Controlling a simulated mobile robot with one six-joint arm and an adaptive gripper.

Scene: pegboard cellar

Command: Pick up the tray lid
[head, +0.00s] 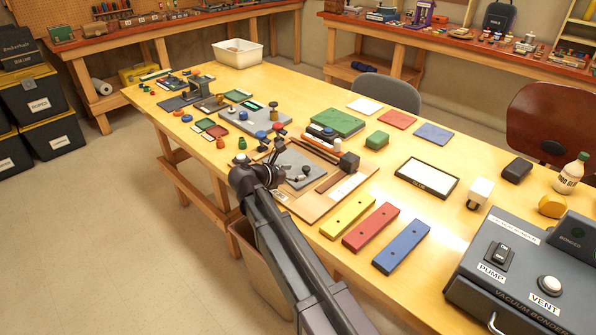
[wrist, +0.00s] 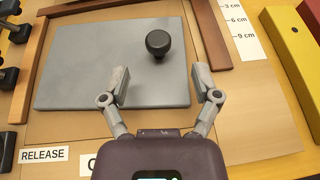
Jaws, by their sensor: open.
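The tray lid is a flat grey plate (wrist: 75,70) with a round black knob (wrist: 158,42) in the wrist view. It lies inside a wooden frame and also shows in the head view (head: 295,158), partly hidden by my gripper. My gripper (wrist: 162,82) is open and empty, its two fingers spread over the lid's near edge. The knob is beyond the fingertips and roughly centred between them. In the head view my gripper (head: 276,158) is at the lid's left side.
A wooden frame (wrist: 206,32) borders the lid, with a centimetre scale on the right and a RELEASE label (wrist: 44,154) at lower left. Yellow, red and blue bars (head: 402,246) lie right of it. A grey panel with knobs (head: 240,122) is behind.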

